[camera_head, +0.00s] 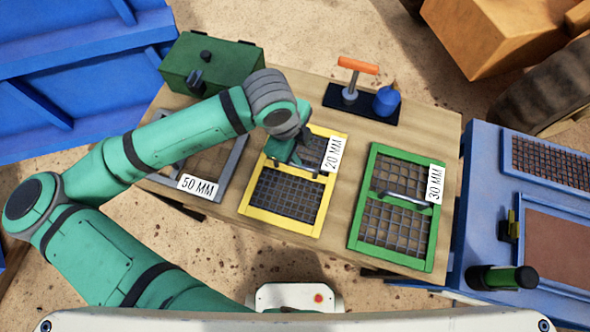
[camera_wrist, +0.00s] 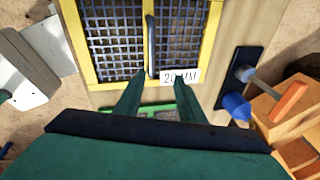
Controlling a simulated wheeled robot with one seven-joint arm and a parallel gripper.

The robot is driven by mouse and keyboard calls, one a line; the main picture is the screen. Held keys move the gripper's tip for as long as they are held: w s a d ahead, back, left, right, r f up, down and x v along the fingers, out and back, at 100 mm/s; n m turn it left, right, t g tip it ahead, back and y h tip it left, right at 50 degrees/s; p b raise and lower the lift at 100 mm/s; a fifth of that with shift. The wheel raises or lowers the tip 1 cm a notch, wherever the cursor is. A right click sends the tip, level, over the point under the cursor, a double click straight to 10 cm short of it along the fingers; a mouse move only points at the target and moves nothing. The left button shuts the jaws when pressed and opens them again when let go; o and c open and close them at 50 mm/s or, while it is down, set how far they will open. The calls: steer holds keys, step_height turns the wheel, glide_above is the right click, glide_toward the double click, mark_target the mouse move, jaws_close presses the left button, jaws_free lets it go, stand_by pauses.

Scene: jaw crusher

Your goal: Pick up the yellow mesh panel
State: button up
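The yellow mesh panel (camera_head: 252,203) lies flat on the wooden table, with a yellow frame, dark mesh, a grey bar handle across its middle and a "20 MM" label. In the wrist view the panel (camera_wrist: 207,44) fills the top middle, and its handle (camera_wrist: 151,45) runs towards the fingers. My gripper (camera_head: 287,156) is over the panel near the handle, hiding part of it. In the wrist view my gripper (camera_wrist: 160,80) has its two fingers spread with a clear gap and nothing held. Whether the fingers straddle the handle is hard to tell.
A grey "50 MM" panel (camera_head: 235,160) lies left, partly under my arm. A green "30 MM" panel (camera_head: 355,208) lies right. A green toolbox (camera_head: 222,62) and a dark board (camera_head: 366,112) with an orange-handled tool and blue object stand at the back. Blue machinery (camera_head: 487,160) is beyond the table's right edge.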

steer(key=shift+y, duration=0.3)
steer(key=f, duration=0.2)
steer(key=a+f, duration=0.1)
steer(key=f, duration=0.3)
steer(key=shift+s+a, duration=0.2)
steer(key=shift+a, duration=0.05)
steer(key=shift+w+d+f, duration=0.1)
steer(key=shift+w+f, duration=0.05)
steer(key=shift+f, duration=0.7)
steer(key=shift+w+d+f, duration=0.1)
steer(key=shift+w+f, duration=0.05)
steer(key=shift+f, duration=0.75)
steer(key=shift+w+d+f, duration=0.1)
steer(key=shift+w+f, duration=0.05)
steer(key=shift+f, duration=0.7)
jaws_close()
steer(key=shift+r, duration=0.1)
